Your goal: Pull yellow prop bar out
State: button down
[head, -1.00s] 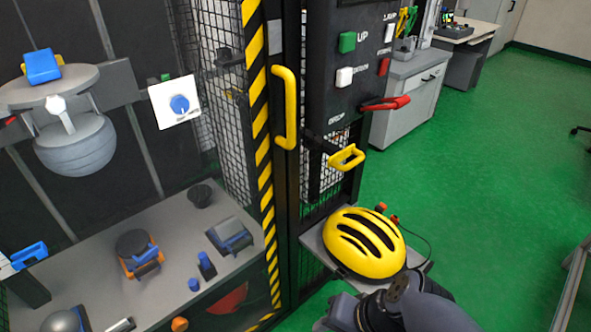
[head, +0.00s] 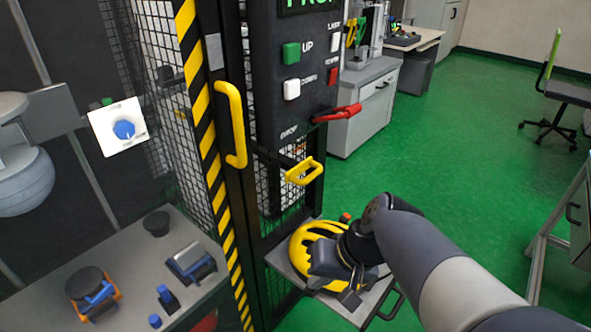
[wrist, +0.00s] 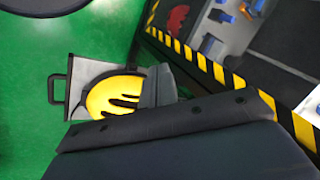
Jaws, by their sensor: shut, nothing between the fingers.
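The yellow prop bar (head: 303,172) shows in the head view as a yellow loop handle on a dark rod. It sticks out of the tower's front, below the control panel. My gripper (head: 335,288) is low in front of the yellow helmet (head: 303,243), below and a little right of the bar, apart from it. The gripper is shut and empty, and it hides part of the helmet. In the wrist view the helmet (wrist: 115,95) lies beyond my dark gripper; the prop bar does not show there.
A yellow door handle (head: 233,125) stands beside the striped post (head: 203,120). The control panel (head: 300,70) has green and white buttons and a red lever (head: 338,113). The helmet rests on a grey shelf (head: 368,305).

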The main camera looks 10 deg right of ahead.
jog(key=w+d+r+n+t+y+b, duration=0.1)
jog(key=w+d+r+n+t+b, duration=0.1)
jog(key=w+d+r+n+b, duration=0.55)
jog(key=w+d+r+n+t+b, duration=0.2)
jog(key=w+d+r+b, duration=0.2)
jog(key=w+r, duration=0.7)
jog(key=b+x, duration=0.3)
jog(key=x, duration=0.7)
jog(key=b+x, duration=0.4)
jog(key=x, duration=0.7)
jog(key=shift+w+d+f, duration=0.1)
jog(key=shift+w+f, duration=0.05)
jog(key=shift+f, duration=0.2)
jog(key=s+d, duration=0.4)
jog(key=shift+s, duration=0.3)
jog(key=shift+d+f, duration=0.1)
